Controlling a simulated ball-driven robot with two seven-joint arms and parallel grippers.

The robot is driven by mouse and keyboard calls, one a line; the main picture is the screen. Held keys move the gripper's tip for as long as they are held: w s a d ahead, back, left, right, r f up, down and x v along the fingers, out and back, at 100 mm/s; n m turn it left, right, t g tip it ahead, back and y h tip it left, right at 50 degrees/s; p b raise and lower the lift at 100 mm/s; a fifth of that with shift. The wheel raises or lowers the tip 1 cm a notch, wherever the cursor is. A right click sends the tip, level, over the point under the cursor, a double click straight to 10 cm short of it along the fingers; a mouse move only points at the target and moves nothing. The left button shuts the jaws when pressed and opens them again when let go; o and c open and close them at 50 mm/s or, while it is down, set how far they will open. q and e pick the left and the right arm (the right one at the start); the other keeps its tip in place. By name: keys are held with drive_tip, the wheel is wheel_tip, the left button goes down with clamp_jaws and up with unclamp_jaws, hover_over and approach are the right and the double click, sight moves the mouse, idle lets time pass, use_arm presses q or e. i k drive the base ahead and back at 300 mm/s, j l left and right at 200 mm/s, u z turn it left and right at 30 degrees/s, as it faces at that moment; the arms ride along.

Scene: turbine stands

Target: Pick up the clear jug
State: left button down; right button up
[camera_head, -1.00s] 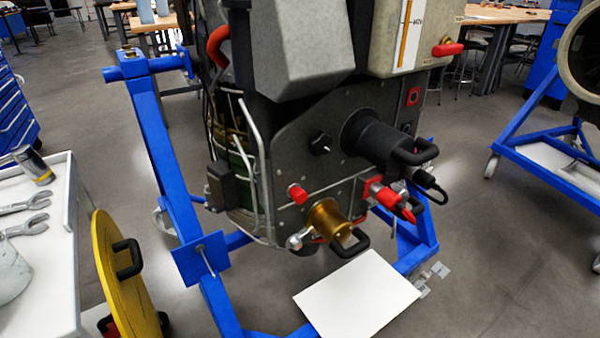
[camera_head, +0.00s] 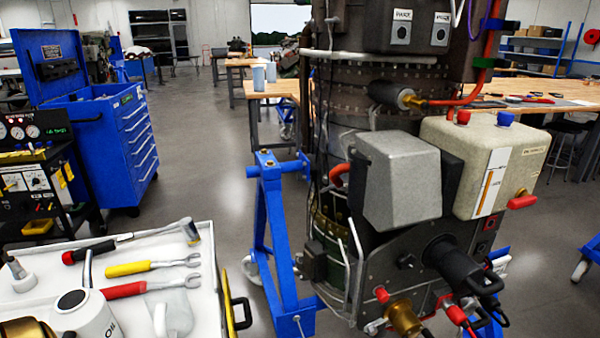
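A clear, see-through jug (camera_head: 178,312) appears at the bottom of the head view, on the white tray top (camera_head: 215,285) at the lower left. It has a pale handle on its left side, and its lower part is cut off by the frame edge. A white can marked "OIL" (camera_head: 88,318) stands to its left. Neither of my grippers is in view.
Wrenches with red (camera_head: 122,290) and yellow (camera_head: 128,268) handles and a hammer (camera_head: 130,238) lie behind the jug. The turbine on its blue stand (camera_head: 268,215) blocks the right. A blue tool chest (camera_head: 110,135) stands at the back left. Floor between is clear.

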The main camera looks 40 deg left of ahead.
sight(163, 291)
drive_tip(key=u, duration=2.05)
